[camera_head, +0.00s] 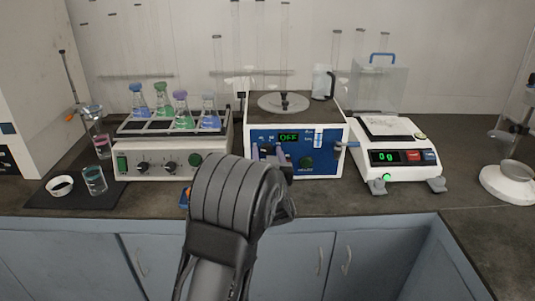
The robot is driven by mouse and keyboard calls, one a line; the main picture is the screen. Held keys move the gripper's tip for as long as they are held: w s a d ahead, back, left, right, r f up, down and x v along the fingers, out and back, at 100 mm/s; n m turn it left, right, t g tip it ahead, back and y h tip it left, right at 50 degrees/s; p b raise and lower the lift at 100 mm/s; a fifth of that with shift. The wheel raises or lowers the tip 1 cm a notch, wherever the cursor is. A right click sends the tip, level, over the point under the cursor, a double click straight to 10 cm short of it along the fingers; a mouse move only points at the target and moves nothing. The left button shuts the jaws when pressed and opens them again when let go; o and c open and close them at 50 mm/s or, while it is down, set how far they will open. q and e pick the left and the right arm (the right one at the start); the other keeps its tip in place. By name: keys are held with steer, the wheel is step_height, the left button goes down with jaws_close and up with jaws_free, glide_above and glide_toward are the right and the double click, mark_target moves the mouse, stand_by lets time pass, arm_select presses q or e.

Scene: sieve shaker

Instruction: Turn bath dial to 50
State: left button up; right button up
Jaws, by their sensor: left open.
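The bath (327,168) is a white box with a blue front panel and a round lid on top. Its green display (289,137) reads OFF. A dark green round knob (306,162) sits on the panel's lower right. My left arm comes up from the bottom, and its left gripper (270,154) is open in front of the panel's left half. The gripper and wrist cover part of that half, including whatever dial lies behind the fingers. I cannot tell whether the fingers touch the panel. My right gripper is not in view.
A shaker (145,167) with several coloured flasks stands left of the bath. A balance (393,157) reading 00 stands right. A white round-based device (509,185) is at far right. The counter front is mostly clear.

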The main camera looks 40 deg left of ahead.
arm_select(q)
steer(key=shift+c, duration=0.5)
jaws_close()
steer(key=shift+m, duration=0.5)
steer(key=m+p, duration=0.2)
steer(key=m, duration=0.1)
steer(key=shift+m, duration=0.3)
steer(key=m+p, duration=0.2)
steer(key=m, duration=0.3)
steer(key=shift+f+m+t, duration=0.15)
steer(key=shift+m+t, duration=0.15)
steer(key=shift+t, duration=0.1)
steer(key=shift+o, duration=0.5)
jaws_free()
